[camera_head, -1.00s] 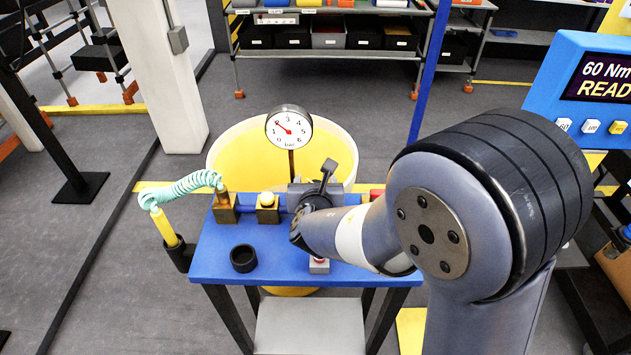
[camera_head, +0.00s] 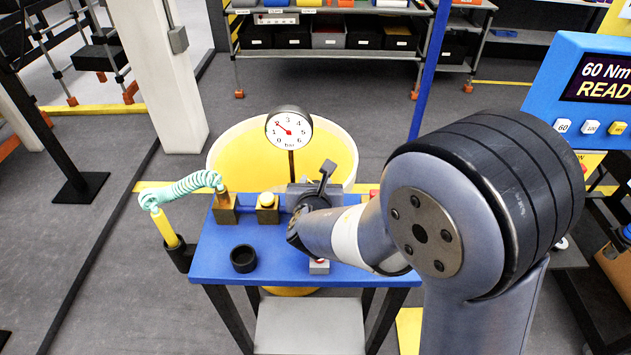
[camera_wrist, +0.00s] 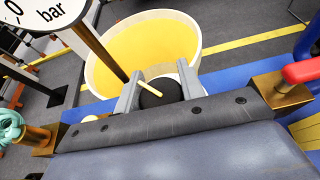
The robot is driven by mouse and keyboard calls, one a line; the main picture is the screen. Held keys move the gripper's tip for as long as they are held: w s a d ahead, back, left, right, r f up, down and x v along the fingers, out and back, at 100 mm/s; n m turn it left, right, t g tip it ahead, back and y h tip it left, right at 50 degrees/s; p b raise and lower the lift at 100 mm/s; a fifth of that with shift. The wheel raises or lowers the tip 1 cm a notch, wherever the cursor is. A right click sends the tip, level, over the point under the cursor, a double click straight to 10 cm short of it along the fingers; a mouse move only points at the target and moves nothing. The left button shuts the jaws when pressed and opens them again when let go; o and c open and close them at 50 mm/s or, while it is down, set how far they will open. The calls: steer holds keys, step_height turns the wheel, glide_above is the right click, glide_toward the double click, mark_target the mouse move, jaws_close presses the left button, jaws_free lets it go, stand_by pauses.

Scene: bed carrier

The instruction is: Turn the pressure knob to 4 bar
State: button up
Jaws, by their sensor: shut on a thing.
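The pressure knob (camera_wrist: 172,97) is black with a pale yellow pointer bar (camera_wrist: 148,84) and sits between my two grey fingers in the wrist view. My gripper (camera_wrist: 158,90) is shut on it. In the head view my wrist hides the knob and most of the fingers. The round white pressure gauge (camera_head: 289,128) stands on a thin post above the blue bench (camera_head: 215,262). Its red needle points to the upper left, toward the low numbers; the exact reading is too small to tell. In the wrist view only the gauge's lower edge (camera_wrist: 48,14) with "bar" shows.
A brass fitting with a coiled teal hose (camera_head: 190,185) stands at the bench's left. A black ring (camera_head: 243,259) lies in front. A red-handled brass valve (camera_wrist: 285,90) is right of my fingers. A large yellow bin (camera_head: 240,150) stands behind the bench.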

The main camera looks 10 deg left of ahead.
steer(key=shift+r, duration=0.1)
steer(key=m+h+p, duration=0.2)
steer(key=m+h, duration=0.1)
steer(key=shift+d, duration=0.1)
steer(key=m+h, duration=0.1)
steer(key=h, duration=0.1)
steer(key=m+h+p, duration=0.1)
steer(key=m, duration=0.1)
steer(key=m+h, duration=0.1)
steer(key=h, duration=0.1)
steer(key=shift+d+m+g+h+p, duration=0.3)
steer(key=shift+d+g, duration=0.05)
steer(key=shift+g, duration=0.05)
steer(key=m+g+h, duration=0.2)
steer(key=m+h, duration=0.1)
steer(key=m+g+h+p, duration=0.1)
steer(key=shift+s+d+m, duration=0.2)
steer(key=shift+d+m, duration=0.1)
steer(key=shift+s+d+m+g+h+p, duration=0.1)
steer(key=shift+s+m+g+h+p, duration=0.1)
steer(key=shift+m+g+h, duration=0.7)
steer(key=shift+s+d+m+g+h+p, duration=0.1)
steer(key=shift+m+g+h+p, duration=0.1)
steer(key=shift+m+g+h, duration=0.7)
steer(key=shift+m+g+y, duration=0.3)
steer(key=shift+g, duration=0.1)
steer(key=o, duration=1)
